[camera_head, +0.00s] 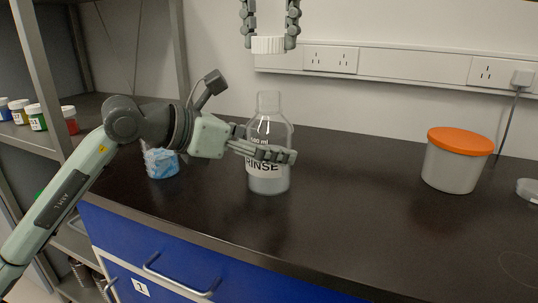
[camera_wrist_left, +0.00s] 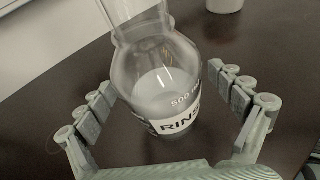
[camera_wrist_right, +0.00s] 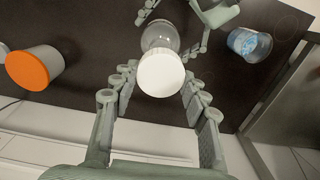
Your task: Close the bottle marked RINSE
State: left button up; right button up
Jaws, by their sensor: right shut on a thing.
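The RINSE bottle (camera_head: 268,182) stands upright on the dark worktop, clear and with an uncapped neck; its label and pale contents also show in the left wrist view (camera_wrist_left: 165,95). My left gripper (camera_head: 272,151) is around the bottle's body, one finger crossing in front of the label. In the left wrist view its fingers are spread with gaps beside the glass. My right gripper (camera_head: 268,40) is shut on a white ribbed cap (camera_head: 268,46), held well above the bottle's mouth. The cap (camera_wrist_right: 161,73) hides part of the bottle in the right wrist view.
A small container with blue contents (camera_head: 161,163) stands left of the bottle, behind my left arm. A tub with an orange lid (camera_head: 457,160) stands at the right. Wall sockets (camera_head: 331,58) are behind. Shelves with small jars (camera_head: 36,118) are at the left. The worktop between bottle and tub is clear.

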aim_at(270, 92)
pick_arm(q)
jog(key=c, duration=1.5)
jog(key=shift+c, duration=0.2)
pick_arm(e)
jog(key=shift+f, duration=2.45)
jog(key=shift+f, duration=0.1)
jog(key=shift+f, duration=0.8)
jog(key=shift+f, duration=0.55)
